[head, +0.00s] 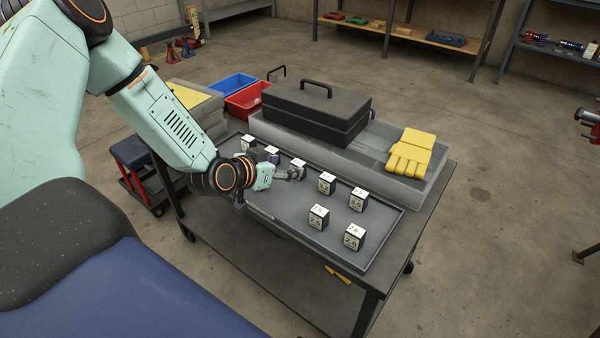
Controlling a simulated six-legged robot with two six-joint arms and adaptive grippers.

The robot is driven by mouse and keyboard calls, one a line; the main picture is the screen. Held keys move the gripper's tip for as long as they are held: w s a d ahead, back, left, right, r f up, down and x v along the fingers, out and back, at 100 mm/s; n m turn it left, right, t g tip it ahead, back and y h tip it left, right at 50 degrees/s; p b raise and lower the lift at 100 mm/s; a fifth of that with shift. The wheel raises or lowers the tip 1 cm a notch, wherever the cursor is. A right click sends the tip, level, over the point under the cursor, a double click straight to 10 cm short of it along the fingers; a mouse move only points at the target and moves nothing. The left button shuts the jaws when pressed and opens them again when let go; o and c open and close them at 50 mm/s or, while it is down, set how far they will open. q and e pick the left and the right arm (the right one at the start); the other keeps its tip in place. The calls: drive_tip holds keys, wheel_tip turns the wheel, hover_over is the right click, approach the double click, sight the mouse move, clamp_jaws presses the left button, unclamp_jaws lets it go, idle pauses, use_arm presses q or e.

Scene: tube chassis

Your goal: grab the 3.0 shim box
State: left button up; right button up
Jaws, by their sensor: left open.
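Several small dark boxes with white number labels stand in a shallow grey tray (285,222) on the cart. The near boxes seem to read 2.5 (318,216) and 2.6 (354,236). Behind them stand a box (327,183) and another box (358,199) whose labels are too small to read surely. A box (298,165) stands right by my gripper, partly hidden by it; two more boxes (271,153) and (248,143) stand farther left. I cannot tell which is the 3.0 box. My left gripper (297,174) is open, low over the tray. My right gripper is out of view.
A black case (317,110) and yellow gloves (410,152) lie on a grey container (432,183) behind the tray. Blue (232,86) and red (246,100) bins stand at the cart's back left. The tray's front middle is clear.

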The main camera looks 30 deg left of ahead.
sight(296, 164)
use_arm(q)
drive_tip(key=shift+w+a+f, duration=0.1)
drive_tip(key=shift+w+f, duration=0.15)
drive_tip(key=shift+f, duration=0.05)
drive_tip(key=shift+w+f+b, duration=0.15)
drive_tip(key=shift+w+b, duration=0.05)
drive_tip(key=shift+b, duration=0.35)
drive_tip(key=b+x, duration=0.2)
drive_tip(key=x, duration=0.1)
drive_tip(key=shift+w+d+f, duration=0.1)
drive_tip(key=shift+w+d, duration=0.15)
drive_tip(key=shift+w, duration=0.05)
drive_tip(key=shift+w+f+b, duration=0.1)
drive_tip(key=shift+w+b, duration=0.05)
drive_tip(key=shift+b, duration=0.2)
drive_tip(key=shift+d+r, duration=0.1)
drive_tip(key=shift+r, duration=0.1)
drive_tip(key=shift+f, duration=0.1)
drive_tip(key=shift+c, duration=1.3)
drive_tip(key=c, duration=1)
